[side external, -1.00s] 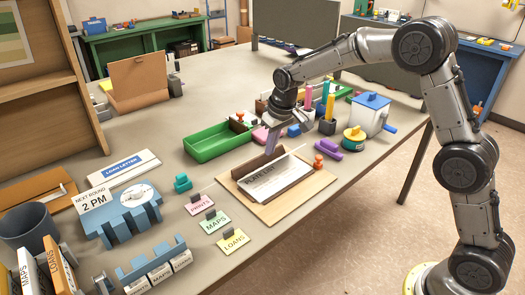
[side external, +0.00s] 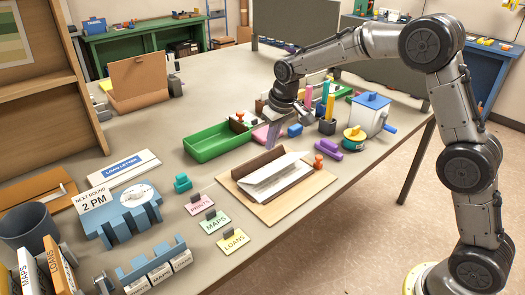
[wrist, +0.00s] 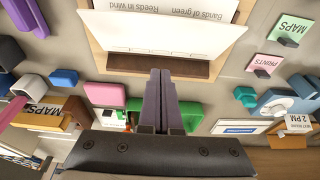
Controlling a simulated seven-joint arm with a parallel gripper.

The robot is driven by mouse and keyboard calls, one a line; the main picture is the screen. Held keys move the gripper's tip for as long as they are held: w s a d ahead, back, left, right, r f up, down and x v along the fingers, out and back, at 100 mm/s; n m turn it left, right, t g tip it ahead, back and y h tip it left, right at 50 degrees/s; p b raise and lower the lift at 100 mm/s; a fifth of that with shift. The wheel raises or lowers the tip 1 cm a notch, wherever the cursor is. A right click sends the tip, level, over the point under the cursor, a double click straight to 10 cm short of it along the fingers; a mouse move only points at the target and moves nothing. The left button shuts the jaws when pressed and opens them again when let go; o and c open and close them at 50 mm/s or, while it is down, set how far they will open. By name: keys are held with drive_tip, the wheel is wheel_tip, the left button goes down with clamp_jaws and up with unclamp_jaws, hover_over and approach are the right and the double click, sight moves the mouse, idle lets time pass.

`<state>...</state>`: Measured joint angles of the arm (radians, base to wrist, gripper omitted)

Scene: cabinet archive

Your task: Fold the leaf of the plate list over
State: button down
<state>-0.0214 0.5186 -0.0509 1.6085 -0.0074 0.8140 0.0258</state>
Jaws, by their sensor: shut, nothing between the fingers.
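The plate list (side external: 278,182) lies in a brown folder on a tan board (side external: 250,206). Its white leaf (side external: 262,190) is partly turned, tilted up off the page along a crease, with its blank side showing in the side view. In the wrist view the sheet (wrist: 160,38) shows upside-down lines of print near the top edge. My gripper (side external: 272,143) is shut and empty, above the far side of the folder. In the wrist view its purple-grey fingertips (wrist: 160,73) are at the brown folder strip (wrist: 200,68); I cannot tell whether they touch it.
A green tray (side external: 215,146) stands behind and left. An orange peg (side external: 318,161), purple block (side external: 328,145) and white crank box (side external: 371,115) stand to the right. Labelled cards such as MAPS (side external: 214,221) lie at the front left.

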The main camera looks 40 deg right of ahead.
drive_tip(key=w+v, duration=0.1)
drive_tip(key=v, duration=0.5)
drive_tip(key=shift+w+r, duration=0.2)
drive_tip(key=shift+w, duration=0.05)
